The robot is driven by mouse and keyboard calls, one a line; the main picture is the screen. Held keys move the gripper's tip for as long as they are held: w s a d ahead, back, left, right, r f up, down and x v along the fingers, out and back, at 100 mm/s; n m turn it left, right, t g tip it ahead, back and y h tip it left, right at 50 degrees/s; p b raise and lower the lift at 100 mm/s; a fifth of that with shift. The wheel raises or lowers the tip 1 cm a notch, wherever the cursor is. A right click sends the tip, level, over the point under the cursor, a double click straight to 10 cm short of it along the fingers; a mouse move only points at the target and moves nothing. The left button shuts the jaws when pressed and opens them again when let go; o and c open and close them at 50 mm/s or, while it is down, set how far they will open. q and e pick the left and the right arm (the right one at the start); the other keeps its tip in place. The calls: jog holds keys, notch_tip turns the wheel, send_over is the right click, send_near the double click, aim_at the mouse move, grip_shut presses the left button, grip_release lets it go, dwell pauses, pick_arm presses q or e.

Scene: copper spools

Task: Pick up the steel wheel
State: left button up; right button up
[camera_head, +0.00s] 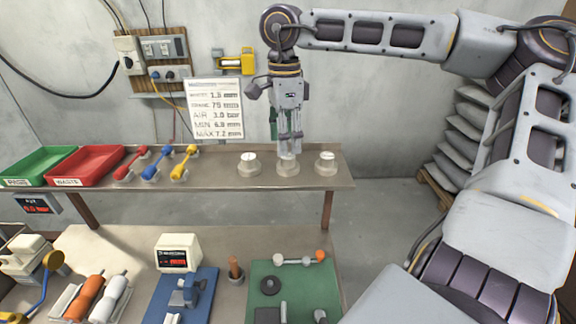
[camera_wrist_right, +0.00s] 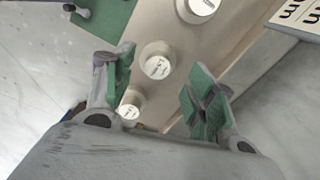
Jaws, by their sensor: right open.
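Three round pale pieces stand in a row on the shelf: a left one (camera_head: 249,163), a middle one (camera_head: 287,168) and a right one (camera_head: 325,162). Each has a white labelled top, too small to read, so I cannot tell which is the steel wheel. My right gripper (camera_head: 289,152) points straight down over the middle piece, its fingertips close to its top. In the right wrist view the gripper (camera_wrist_right: 163,70) is open with green pads, and the middle piece (camera_wrist_right: 157,65) shows between the fingers. Nothing is held. My left gripper is out of view.
A printed sheet (camera_head: 215,108) hangs on the wall behind. Below, a bench carries a blue mat (camera_head: 205,300) and a green mat (camera_head: 300,290) with parts.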

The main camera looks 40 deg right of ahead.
aim_at(288, 163)
jog(key=shift+f, duration=0.1)
jog(key=shift+s+d+f+p, duration=0.15)
jog(key=shift+f+p, duration=0.1)
jog(key=shift+f, duration=1)
jog(key=shift+d+f+p, duration=0.1)
jog(key=shift+f+p, duration=0.15)
jog(key=shift+f, duration=0.95)
jog(key=c, duration=1.2)
